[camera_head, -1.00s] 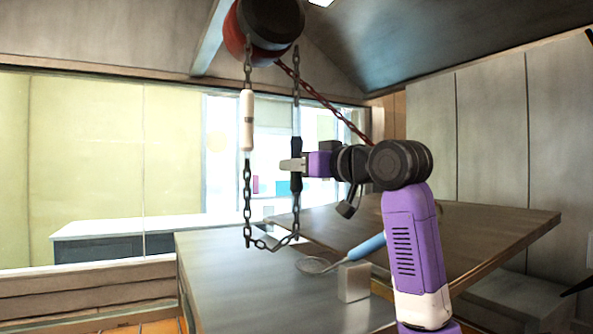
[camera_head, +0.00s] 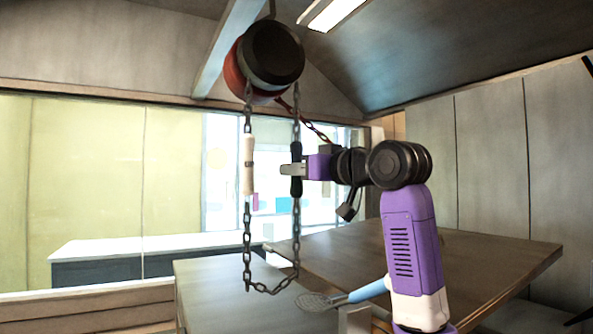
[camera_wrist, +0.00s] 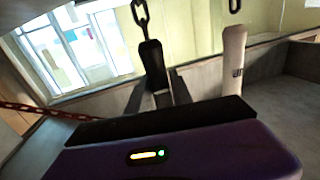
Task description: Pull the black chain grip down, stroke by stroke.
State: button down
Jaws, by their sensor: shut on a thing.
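The black chain grip (camera_head: 296,152) hangs on the right strand of the chain, below the hoist (camera_head: 268,60). My gripper (camera_head: 291,170) is shut around it at its middle, coming in from the right. In the wrist view the black grip (camera_wrist: 152,62) stands between the fingers, with chain above it; its lower end is hidden. The white grip (camera_head: 248,165) hangs on the left strand at about the same height. It also shows right of the fingers in the wrist view (camera_wrist: 233,62). The chain (camera_head: 270,288) closes in a loop below both grips.
A dark table (camera_head: 450,255) stands below and behind my arm. A strainer-like tool with a blue handle (camera_head: 370,290) and a small block (camera_head: 354,320) show near its front. A red chain (camera_head: 315,128) slants right from the hoist. Windows stand behind.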

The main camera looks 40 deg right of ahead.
notch_tip(320, 180, down, 17)
jog(key=b, duration=0.9)
jog(key=shift+r, duration=0.35)
notch_tip(320, 180, up, 17)
jog(key=p, duration=1)
notch_tip(320, 180, down, 17)
jog(key=b, duration=1)
dwell(0.3)
